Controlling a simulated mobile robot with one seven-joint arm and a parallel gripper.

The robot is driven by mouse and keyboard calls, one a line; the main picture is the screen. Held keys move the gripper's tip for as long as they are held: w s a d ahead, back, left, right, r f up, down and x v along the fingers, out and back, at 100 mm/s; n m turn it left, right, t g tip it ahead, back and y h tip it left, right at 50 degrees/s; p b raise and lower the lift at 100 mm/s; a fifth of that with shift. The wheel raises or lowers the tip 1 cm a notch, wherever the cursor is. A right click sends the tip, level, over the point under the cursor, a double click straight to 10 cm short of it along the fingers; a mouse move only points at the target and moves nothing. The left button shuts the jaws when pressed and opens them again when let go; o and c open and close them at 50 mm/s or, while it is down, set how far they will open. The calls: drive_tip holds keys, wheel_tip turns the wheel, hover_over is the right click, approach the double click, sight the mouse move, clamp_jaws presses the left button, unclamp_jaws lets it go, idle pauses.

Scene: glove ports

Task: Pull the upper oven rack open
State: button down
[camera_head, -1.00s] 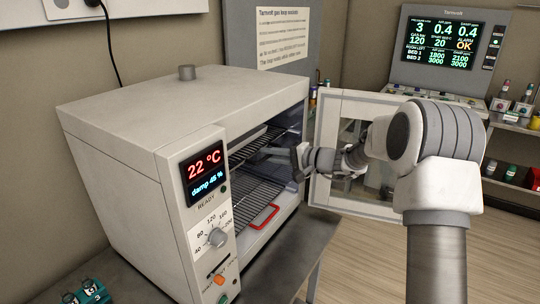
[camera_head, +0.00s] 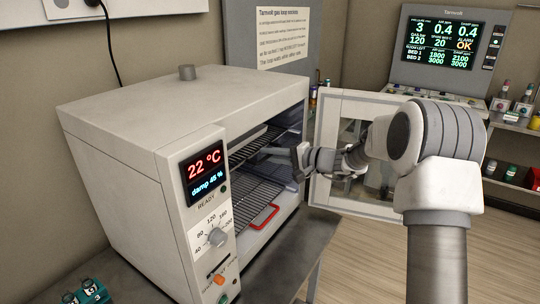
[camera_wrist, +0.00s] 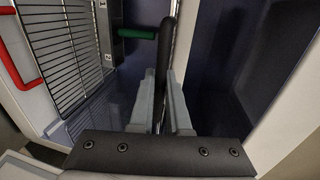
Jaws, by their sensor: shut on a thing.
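The oven (camera_head: 130,150) stands with its front open. The upper rack (camera_head: 258,139) is inside it, partly hidden by my gripper. My gripper (camera_head: 284,152) is at the front of that rack, inside the opening. In the wrist view, my gripper (camera_wrist: 162,74) is shut on a dark bar (camera_wrist: 163,48), which looks like the upper rack's handle, seen end-on. The lower rack (camera_head: 250,195) has a red handle (camera_head: 264,217) and sits below my gripper. The lower rack (camera_wrist: 68,45) and its red handle (camera_wrist: 18,50) also show at left in the wrist view.
The oven door (camera_head: 360,205) is swung open to the right, beside my arm. A green bar (camera_wrist: 137,33) shows deeper in, left of the fingers, in the wrist view. The oven's right side wall edge is close to my gripper. Clear floor (camera_head: 350,265) lies in front.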

drive_tip(key=f+b+v, duration=0.2)
drive_tip(key=b+v, duration=0.2)
drive_tip(key=v, duration=0.7)
drive_tip(key=d+f+b+v, duration=0.1)
drive_tip(key=b+v, duration=0.3)
drive_tip(key=v, duration=0.8)
drive_tip(key=shift+s+f+b, duration=0.3)
drive_tip(key=shift+f+b, duration=0.1)
drive_tip(key=shift+f, duration=0.4)
drive_tip(key=c, duration=0.9)
unclamp_jaws()
drive_tip(key=shift+d, duration=0.1)
drive_tip(key=v, duration=1.7)
drive_tip(key=shift+d+p, duration=0.15)
drive_tip(key=shift+p, duration=0.25)
